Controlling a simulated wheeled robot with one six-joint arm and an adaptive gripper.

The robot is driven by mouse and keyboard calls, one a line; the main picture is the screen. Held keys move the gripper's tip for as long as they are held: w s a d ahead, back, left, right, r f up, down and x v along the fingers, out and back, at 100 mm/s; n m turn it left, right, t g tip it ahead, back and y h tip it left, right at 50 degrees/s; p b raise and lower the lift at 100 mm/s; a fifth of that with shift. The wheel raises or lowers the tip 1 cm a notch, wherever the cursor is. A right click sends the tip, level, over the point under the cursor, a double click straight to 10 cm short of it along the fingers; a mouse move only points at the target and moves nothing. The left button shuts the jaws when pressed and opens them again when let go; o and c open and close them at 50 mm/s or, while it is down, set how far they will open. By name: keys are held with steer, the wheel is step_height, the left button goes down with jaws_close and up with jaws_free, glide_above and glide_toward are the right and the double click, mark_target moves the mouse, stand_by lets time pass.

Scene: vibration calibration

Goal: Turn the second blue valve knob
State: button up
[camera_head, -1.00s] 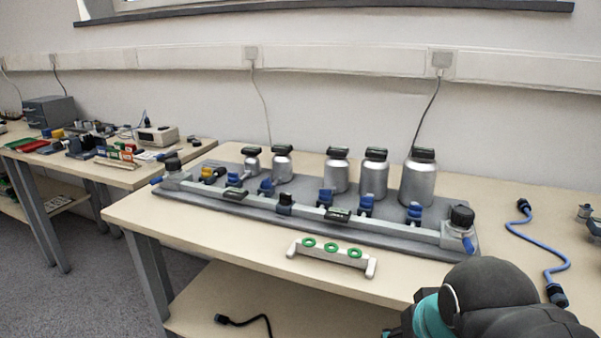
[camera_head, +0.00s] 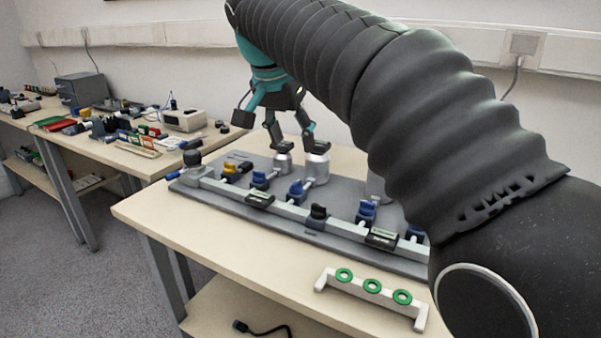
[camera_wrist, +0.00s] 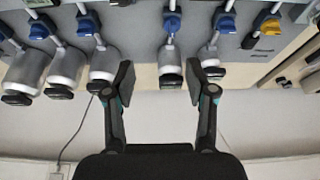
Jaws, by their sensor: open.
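A row of blue valve knobs stands along the grey rig on the table. Counting from the yellow valve's end, the first blue knob (camera_head: 260,178) is followed by the second blue knob (camera_head: 296,189). In the wrist view, which looks upside down, the second blue knob (camera_wrist: 172,22) lies beyond the gap between my fingers. My gripper (camera_head: 291,138) is open and empty, pointing down near the two smaller silver canisters at the back of the rig. It also shows in the wrist view (camera_wrist: 160,80). My arm hides the right part of the rig.
A smaller canister (camera_head: 317,165) stands behind the second knob. The yellow valve (camera_head: 231,168) is at the left. A white holder with green rings (camera_head: 372,286) is in front of the rig. The table (camera_head: 215,248) is clear at front left.

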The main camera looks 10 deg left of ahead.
mark_target(296, 183)
steer(key=x, duration=0.4)
steer(key=a+b+x, duration=0.1)
steer(key=x, duration=0.4)
steer(key=w+a+b+x, duration=0.1)
steer(key=x, duration=0.3)
steer(key=shift+w+f, duration=0.1)
steer(key=shift+f, duration=0.1)
jaws_close()
